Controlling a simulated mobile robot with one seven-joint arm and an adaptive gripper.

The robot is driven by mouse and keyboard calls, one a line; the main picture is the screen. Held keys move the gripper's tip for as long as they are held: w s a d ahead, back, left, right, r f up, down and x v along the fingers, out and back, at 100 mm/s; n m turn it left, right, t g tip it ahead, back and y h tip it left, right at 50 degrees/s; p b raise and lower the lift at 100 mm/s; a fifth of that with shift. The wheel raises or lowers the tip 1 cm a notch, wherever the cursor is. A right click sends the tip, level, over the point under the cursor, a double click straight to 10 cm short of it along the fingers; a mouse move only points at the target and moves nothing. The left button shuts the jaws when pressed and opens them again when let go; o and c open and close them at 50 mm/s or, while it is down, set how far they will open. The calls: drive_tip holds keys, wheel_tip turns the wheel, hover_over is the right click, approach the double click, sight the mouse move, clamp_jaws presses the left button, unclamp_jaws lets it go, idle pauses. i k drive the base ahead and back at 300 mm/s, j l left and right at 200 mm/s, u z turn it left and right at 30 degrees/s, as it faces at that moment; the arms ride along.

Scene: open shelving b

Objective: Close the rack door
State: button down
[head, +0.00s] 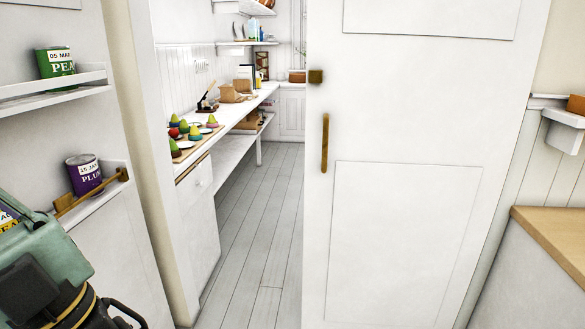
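A white panel with narrow racks (130,225) stands at the left of the head view and looks like the rack door, seen from its rack side. Its upper rack (50,90) holds a green can (55,63). Its lower rack holds a purple can (84,174), with a brass-coloured bar (90,193) by it. A second white door (405,200) with a brass handle (325,143) stands right of the doorway. My teal and black arm fills the bottom left, in front of the racks. The black part of my gripper (125,314) is cut off by the frame; its fingers are unclear.
Between the two white doors is an open doorway with a clear plank floor (255,230). Beyond it, a white counter (215,138) holds toy-like fruit, boxes and bottles. A wooden-topped unit (550,235) stands at the right edge, under a small shelf.

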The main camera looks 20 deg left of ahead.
sight(39, 130)
drive_tip(key=k+j, duration=0.1)
drive_tip(key=j, duration=0.3)
drive_tip(key=k+j, duration=0.1)
drive_tip(key=j, duration=0.3)
drive_tip(key=k+j, duration=0.1)
drive_tip(key=j, duration=0.35)
drive_tip(key=j+z, duration=0.1)
drive_tip(key=j, duration=0.3)
drive_tip(key=k+j, duration=0.15)
drive_tip(key=j, duration=0.25)
drive_tip(key=k+j, duration=0.15)
drive_tip(key=j, duration=1.25)
drive_tip(key=j+z, duration=0.1)
drive_tip(key=j, duration=0.9)
drive_tip(key=k+j+z, duration=0.7)
drive_tip(key=i+j, duration=0.1)
drive_tip(key=j, duration=0.05)
